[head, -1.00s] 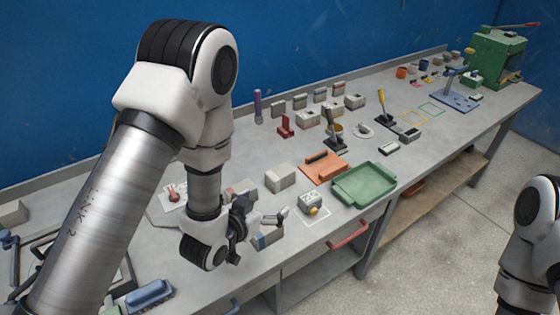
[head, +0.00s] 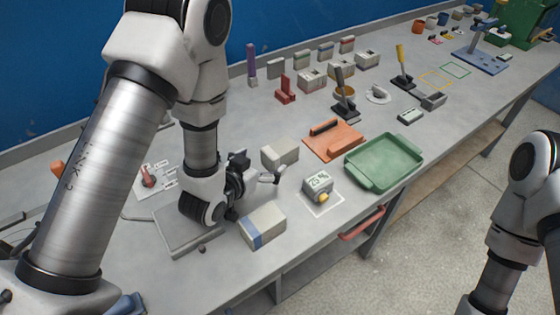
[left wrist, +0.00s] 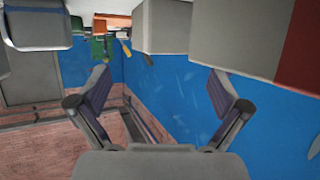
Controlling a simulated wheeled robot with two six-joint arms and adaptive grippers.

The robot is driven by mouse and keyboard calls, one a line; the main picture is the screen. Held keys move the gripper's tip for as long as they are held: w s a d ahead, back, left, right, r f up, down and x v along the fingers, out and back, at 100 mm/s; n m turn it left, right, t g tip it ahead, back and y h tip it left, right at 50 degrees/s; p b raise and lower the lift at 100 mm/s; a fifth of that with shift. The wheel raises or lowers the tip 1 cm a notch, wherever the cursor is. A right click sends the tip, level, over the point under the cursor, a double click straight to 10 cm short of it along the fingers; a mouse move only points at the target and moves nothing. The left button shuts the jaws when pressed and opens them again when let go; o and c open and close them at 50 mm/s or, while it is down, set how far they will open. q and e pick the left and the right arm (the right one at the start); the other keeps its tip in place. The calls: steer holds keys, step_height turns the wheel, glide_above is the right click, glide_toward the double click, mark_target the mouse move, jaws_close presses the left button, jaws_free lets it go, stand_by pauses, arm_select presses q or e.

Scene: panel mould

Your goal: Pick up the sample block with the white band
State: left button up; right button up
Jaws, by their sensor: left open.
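My left gripper (head: 262,178) is open and empty above the near part of the bench, between two blocks. A pale grey block (head: 280,153) stands just behind its fingers; I cannot make out a white band on it. A pale block with a blue band (head: 262,225) lies in front of the gripper. In the left wrist view, the open fingers (left wrist: 160,85) have nothing between them. That view also shows a grey block with a dark red band (left wrist: 300,45) at upper right and a plain-looking grey block (left wrist: 165,27) at top middle. My right gripper is out of view.
A grey box with a yellow knob (head: 318,185) stands right of the gripper. Several small banded blocks (head: 312,79) stand farther back. A red-handled device (head: 148,177) is at left.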

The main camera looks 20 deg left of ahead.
mark_target(277, 149)
arm_select(q)
steer(key=p+x, duration=0.1)
steer(key=x, duration=0.1)
steer(key=p+x, duration=0.1)
steer(key=x, duration=0.1)
steer(key=r+p+x, duration=0.1)
steer(key=x, duration=0.2)
steer(key=shift+w+d+f, duration=0.1)
steer(key=shift+w+d, duration=0.1)
steer(key=shift+w, duration=0.05)
steer(key=shift+w+f, duration=0.15)
steer(key=shift+w, duration=0.05)
steer(key=shift+s, duration=0.15)
steer(key=c, duration=1.8)
